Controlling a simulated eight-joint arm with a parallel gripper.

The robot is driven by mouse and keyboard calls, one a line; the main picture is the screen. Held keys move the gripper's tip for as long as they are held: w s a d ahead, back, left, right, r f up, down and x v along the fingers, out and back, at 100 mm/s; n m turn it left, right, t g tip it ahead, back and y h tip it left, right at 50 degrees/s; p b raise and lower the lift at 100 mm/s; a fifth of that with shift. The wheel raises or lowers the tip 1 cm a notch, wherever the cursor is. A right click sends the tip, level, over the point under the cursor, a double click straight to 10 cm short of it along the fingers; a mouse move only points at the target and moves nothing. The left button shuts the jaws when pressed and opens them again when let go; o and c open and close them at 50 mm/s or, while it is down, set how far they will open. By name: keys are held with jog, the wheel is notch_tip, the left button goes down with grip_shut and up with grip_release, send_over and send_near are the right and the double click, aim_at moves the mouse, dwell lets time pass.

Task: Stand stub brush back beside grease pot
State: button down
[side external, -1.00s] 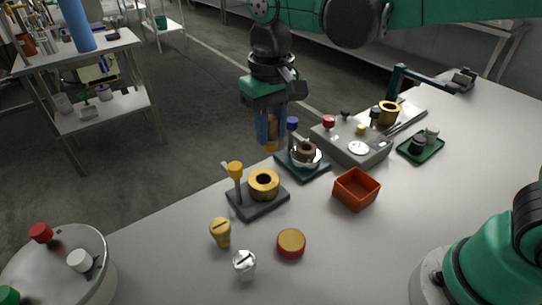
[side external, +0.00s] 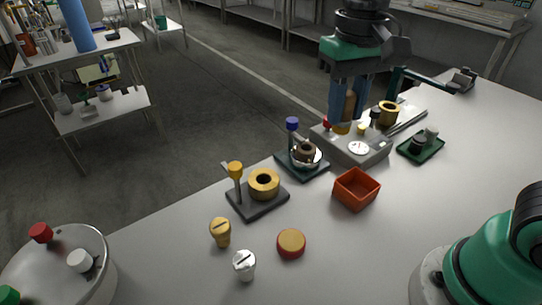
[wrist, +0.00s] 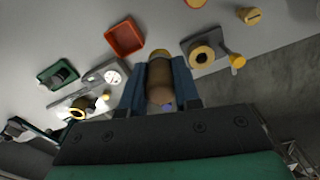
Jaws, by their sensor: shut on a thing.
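My gripper (side external: 347,100) is shut on the stub brush (side external: 343,126), a short brown body with a yellow-brass end pointing down. It is held roughly upright above the grey instrument block. In the wrist view the brush (wrist: 160,72) lies between the two blue fingers, its brass end toward the red-orange bin. I cannot tell for sure which vessel is the grease pot. A dark round pot (side external: 418,145) with a pale cylinder (side external: 432,133) behind it stands in a green tray (side external: 422,155), to the right of my gripper.
The grey block (side external: 340,146) with knobs and a brass ring (side external: 389,112) lies below and behind my gripper. An orange-red bin (side external: 356,190) stands in front. Dark plates with a brass ring (side external: 263,184) and a steel cup (side external: 304,158) are left. Table right of the bin is clear.

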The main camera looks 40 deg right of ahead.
notch_tip(320, 180, down, 19)
jog(key=shift+f, duration=0.1)
dwell(0.6)
jog(key=shift+f, duration=0.1)
jog(key=c, duration=0.6)
grip_release()
jog(key=shift+c, duration=0.2)
notch_tip(320, 180, up, 12)
jog(key=shift+w+d+n+t, duration=0.35)
jog(key=shift+d+n+t, duration=0.15)
jog(key=shift+d+t, duration=0.55)
jog(key=shift+w+d+n+t, duration=0.3)
jog(key=shift+d+n+t, duration=0.3)
jog(key=shift+t, duration=0.75)
jog(key=shift+w+d+n+t, duration=0.4)
jog(key=shift+d+t, duration=0.5)
jog(key=shift+t, duration=0.3)
